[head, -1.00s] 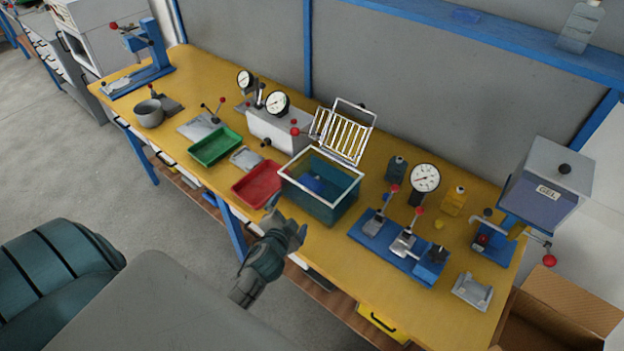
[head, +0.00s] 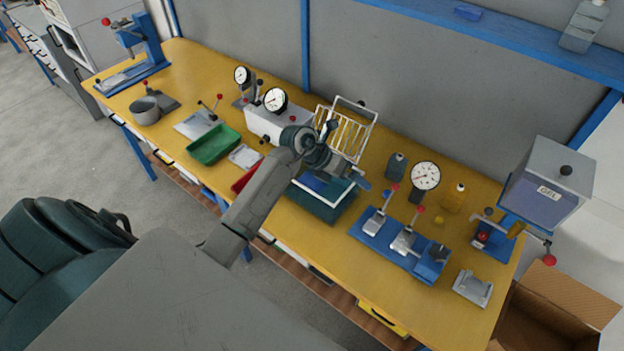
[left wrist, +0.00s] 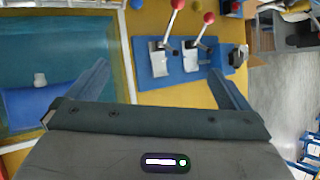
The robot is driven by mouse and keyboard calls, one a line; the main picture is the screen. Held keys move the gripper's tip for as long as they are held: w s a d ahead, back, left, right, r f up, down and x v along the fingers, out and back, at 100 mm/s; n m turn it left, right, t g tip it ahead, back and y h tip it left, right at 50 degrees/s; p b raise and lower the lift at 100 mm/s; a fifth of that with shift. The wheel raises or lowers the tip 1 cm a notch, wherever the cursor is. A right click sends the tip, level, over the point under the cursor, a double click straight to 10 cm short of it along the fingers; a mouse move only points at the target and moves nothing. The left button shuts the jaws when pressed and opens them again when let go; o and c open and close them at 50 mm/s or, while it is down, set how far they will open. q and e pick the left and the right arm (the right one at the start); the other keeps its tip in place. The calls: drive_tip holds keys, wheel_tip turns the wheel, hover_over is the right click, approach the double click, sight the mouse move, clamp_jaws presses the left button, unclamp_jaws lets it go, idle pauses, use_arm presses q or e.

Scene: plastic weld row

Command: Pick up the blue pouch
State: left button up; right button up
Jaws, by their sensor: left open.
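The blue pouch (head: 314,184) lies inside the teal clear-walled tank (head: 322,209) with a white rim, partly hidden by my left arm in the head view. In the left wrist view the pouch (left wrist: 40,108) shows at the lower left with a small pale spout on top, partly cut off by the frame and my gripper body. My left gripper (head: 346,168) is over the right rear part of the tank. Its two fingers (left wrist: 160,72) are spread apart and empty, to the right of the pouch in the wrist view. My right gripper is not in view.
A white wire rack (head: 345,128) stands behind the tank. A blue lever fixture (head: 397,245) is to its right, with a dial gauge (head: 425,176) and small bottles behind. A green tray (head: 213,145) and a partly hidden red tray (head: 243,181) lie left.

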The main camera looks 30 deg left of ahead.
use_arm(q)
drive_tip(key=a+g+y, duration=0.3)
drive_tip(key=a+y, duration=0.1)
drive_tip(key=a, duration=0.3)
drive_tip(key=g+y, duration=0.2)
drive_tip(key=y, duration=0.1)
approach(306, 183)
wheel_tip(306, 183, down, 6)
drive_tip(key=b, duration=0.5)
drive_tip(key=shift+a+r+b, duration=0.15)
drive_tip(key=shift+b, duration=0.25)
drive_tip(key=shift+s+f+b, duration=0.1)
drive_tip(key=shift+f+b, duration=0.5)
drive_tip(key=shift+f, duration=0.35)
drive_tip(key=shift+f+p, duration=0.6)
drive_tip(key=shift+f, duration=0.7)
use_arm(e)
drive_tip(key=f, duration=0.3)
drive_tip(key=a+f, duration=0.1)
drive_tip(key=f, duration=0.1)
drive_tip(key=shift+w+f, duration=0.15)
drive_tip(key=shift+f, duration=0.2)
use_arm(q)
drive_tip(key=shift+c, duration=0.4)
